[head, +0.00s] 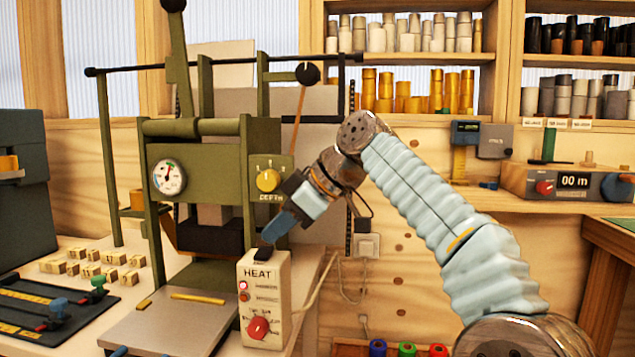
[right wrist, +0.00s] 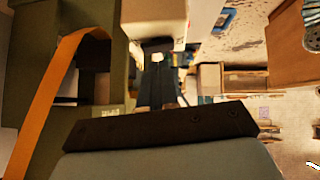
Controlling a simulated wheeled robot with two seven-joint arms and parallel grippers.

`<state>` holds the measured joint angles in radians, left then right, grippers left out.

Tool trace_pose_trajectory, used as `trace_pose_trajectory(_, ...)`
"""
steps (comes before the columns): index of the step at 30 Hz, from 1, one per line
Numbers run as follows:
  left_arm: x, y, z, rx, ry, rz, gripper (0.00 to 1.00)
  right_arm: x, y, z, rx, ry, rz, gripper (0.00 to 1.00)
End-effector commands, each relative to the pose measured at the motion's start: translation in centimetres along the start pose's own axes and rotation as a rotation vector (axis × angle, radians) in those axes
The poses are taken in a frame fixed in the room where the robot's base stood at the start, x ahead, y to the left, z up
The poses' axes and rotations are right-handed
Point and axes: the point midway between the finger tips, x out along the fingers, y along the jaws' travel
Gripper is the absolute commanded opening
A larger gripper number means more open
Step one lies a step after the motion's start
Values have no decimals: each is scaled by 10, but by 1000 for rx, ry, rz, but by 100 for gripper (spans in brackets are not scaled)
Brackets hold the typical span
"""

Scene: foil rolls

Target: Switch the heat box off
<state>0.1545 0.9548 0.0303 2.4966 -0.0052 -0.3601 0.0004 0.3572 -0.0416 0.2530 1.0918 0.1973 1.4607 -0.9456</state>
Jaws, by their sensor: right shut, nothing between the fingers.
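The heat box (head: 264,300) is a pale upright box marked HEAT, standing at the table's front right beside the green press. It has a black switch (head: 264,253) on top, a glowing red lamp (head: 243,285), a duller lamp below it and a red knob (head: 258,327). My right gripper (head: 268,238) is shut and empty, its blue fingers slanting down to just above the switch. I cannot tell if they touch it. In the right wrist view the dark fingers (right wrist: 157,75) point at a pale block. A small blue tip at the head view's bottom edge may be my left gripper (head: 118,352).
The press (head: 205,165) with its gauge (head: 168,177) and yellow depth knob (head: 268,180) stands close to my right gripper. A cable runs from the box to a wall socket (head: 366,246). Small wooden blocks (head: 90,268) and a dark tray (head: 55,305) lie left.

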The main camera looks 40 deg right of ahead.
Motion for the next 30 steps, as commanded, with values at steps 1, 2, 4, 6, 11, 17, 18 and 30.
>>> trace_pose_trajectory(1, -20, 9, 0, 2, -1, 2, 43, -16, 0, -18, -1, 1, 4, 0)
trace_pose_trajectory(2, -17, 8, 0, 5, -1, 3, 43, -18, 0, -17, 0, 2, 8, 0)
trace_pose_trajectory(4, -10, 5, 0, 4, -1, 2, 43, -33, 0, -11, 1, 4, 13, 0)
trace_pose_trajectory(6, -10, 5, 0, 2, -1, 2, 43, -51, 1, -12, 1, 4, 13, 0)
trace_pose_trajectory(11, -10, 5, 0, 3, -1, 2, 43, -86, 1, -11, 2, 4, 15, 0)
trace_pose_trajectory(17, -10, 5, 0, 3, -1, 2, 43, -105, 0, -11, 2, 3, 14, 0)
trace_pose_trajectory(18, -10, 5, 0, 3, -1, 2, 43, -107, 0, -11, 2, 3, 15, 0)
trace_pose_trajectory(30, -10, 5, 0, 3, -1, 2, 43, -111, 0, -10, 3, 2, 14, 0)
